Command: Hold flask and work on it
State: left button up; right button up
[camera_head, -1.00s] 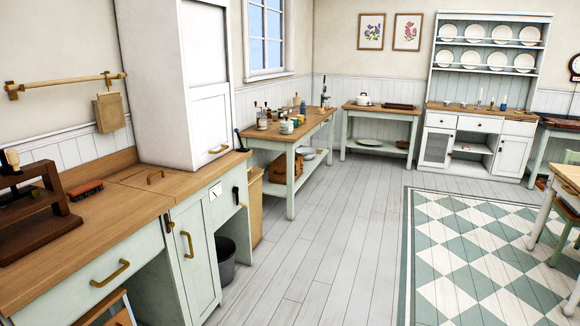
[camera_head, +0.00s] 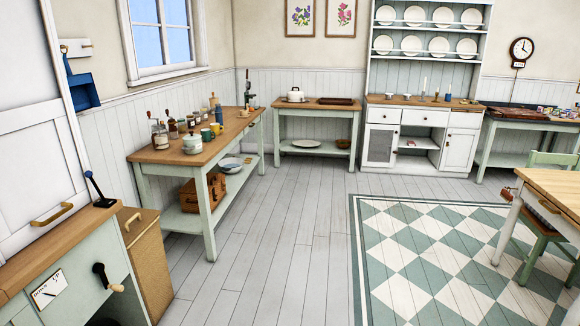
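Neither of my grippers is in view. I cannot pick out a flask for certain. Several small bottles and jars (camera_head: 160,139) stand on the green-legged side table (camera_head: 170,155) at the left, under and beyond the window. A green mug (camera_head: 207,134), a yellow mug (camera_head: 216,128) and a pale lidded pot (camera_head: 192,144) stand near its front edge. A small dark blue item (camera_head: 447,97) stands on the dresser at the back, too small to identify.
A worktop (camera_head: 60,246) with a black lever is at lower left, beside a wicker bin (camera_head: 147,262). A wooden table (camera_head: 545,190) and a green chair (camera_head: 545,232) stand at right. The plank floor (camera_head: 270,255) and checkered rug (camera_head: 420,255) between are clear.

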aim_at(219, 115)
jog(key=i, duration=3.05)
jog(key=i+u, duration=0.15)
jog(key=i, duration=0.5)
jog(key=i+l, duration=0.2)
jog(key=i, duration=0.45)
jog(key=j+u, duration=0.05)
